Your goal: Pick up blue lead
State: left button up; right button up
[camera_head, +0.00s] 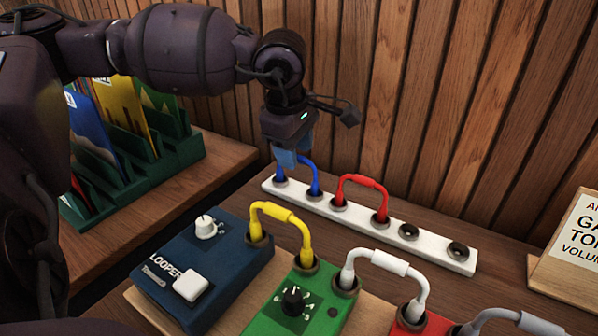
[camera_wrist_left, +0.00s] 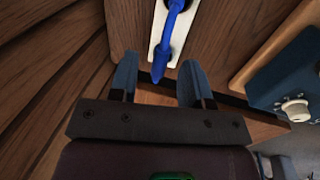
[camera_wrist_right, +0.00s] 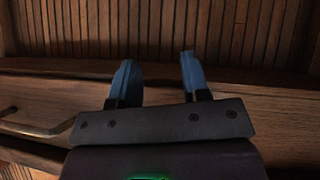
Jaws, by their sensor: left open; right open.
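The blue lead (camera_head: 314,176) is a short patch cable plugged at both ends into the left end of the white socket strip (camera_head: 428,241) in the head view. In the left wrist view the blue lead (camera_wrist_left: 172,40) lies just beyond the fingertips, in line with the gap between them. My left gripper (camera_head: 285,158) is open and empty, directly above and beside the lead's left end, partly hiding it. Its fingers also show in the left wrist view (camera_wrist_left: 157,78). My right gripper (camera_wrist_right: 158,72) is open and empty, seen only in the right wrist view, facing a wooden surface.
A red lead (camera_head: 361,182) sits beside the blue one on the strip. Nearer are a blue looper pedal (camera_head: 222,265), a green pedal (camera_head: 270,310), a yellow lead (camera_head: 280,212) and a white lead (camera_head: 388,262). A wooden slat wall (camera_head: 400,90) rises close behind. A sign (camera_head: 575,240) stands right.

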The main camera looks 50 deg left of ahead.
pick_arm(q)
jog(key=shift+w+f, duration=0.25)
jog(key=shift+f, duration=0.95)
jog(key=shift+r, duration=0.1)
jog(key=shift+c, duration=0.2)
grip_shut()
jog(key=shift+r, duration=0.15)
